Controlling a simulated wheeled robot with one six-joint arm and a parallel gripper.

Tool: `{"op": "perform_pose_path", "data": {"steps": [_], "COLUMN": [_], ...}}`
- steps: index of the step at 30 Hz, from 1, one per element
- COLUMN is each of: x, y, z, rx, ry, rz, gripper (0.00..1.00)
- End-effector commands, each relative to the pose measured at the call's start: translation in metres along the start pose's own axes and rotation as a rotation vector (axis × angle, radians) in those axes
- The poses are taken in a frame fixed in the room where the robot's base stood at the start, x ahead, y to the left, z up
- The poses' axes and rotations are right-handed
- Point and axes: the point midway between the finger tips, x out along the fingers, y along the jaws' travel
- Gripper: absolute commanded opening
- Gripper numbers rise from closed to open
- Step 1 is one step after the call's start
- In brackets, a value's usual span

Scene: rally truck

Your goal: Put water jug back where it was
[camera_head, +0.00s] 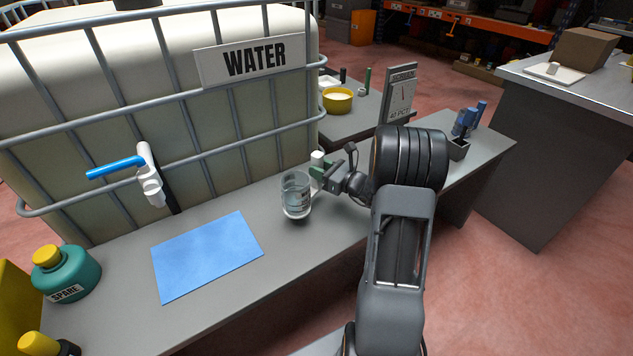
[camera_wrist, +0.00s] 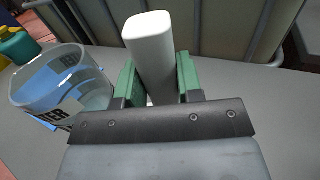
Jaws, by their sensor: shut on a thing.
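The clear water jug (camera_head: 296,196) stands upright at the grey bench top, right of the blue mat (camera_head: 207,254). It shows bluish, water-like contents and a label. I cannot tell whether its base touches the bench. In the wrist view the jug (camera_wrist: 62,88) is at the left, with part of its lettering visible. My gripper (camera_head: 318,173) is at the jug's right side. Its green fingers (camera_wrist: 158,82) are shut on the jug's white upright handle (camera_wrist: 152,45). The lower handle is hidden by the gripper.
A large WATER tank (camera_head: 254,60) in a metal cage stands behind the bench, with a blue-levered tap (camera_head: 150,176) over the mat's back edge. A teal SPARE bottle (camera_head: 66,275) is at left.

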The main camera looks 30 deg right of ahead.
Motion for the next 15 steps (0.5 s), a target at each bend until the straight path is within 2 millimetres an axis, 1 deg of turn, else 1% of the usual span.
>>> {"op": "perform_pose_path", "data": {"steps": [8,10,12,15], "x": [0.008,0.013,0.012,0.012], "y": [-0.002,-0.002,-0.002,-0.002], "z": [-0.011,-0.018,-0.029,-0.042], "rx": [0.001,0.001,0.002,0.002], "ry": [-0.001,-0.001,0.000,0.000], "rz": [0.001,0.002,0.000,-0.001], "gripper": [0.00,0.00,0.00,0.00]}}
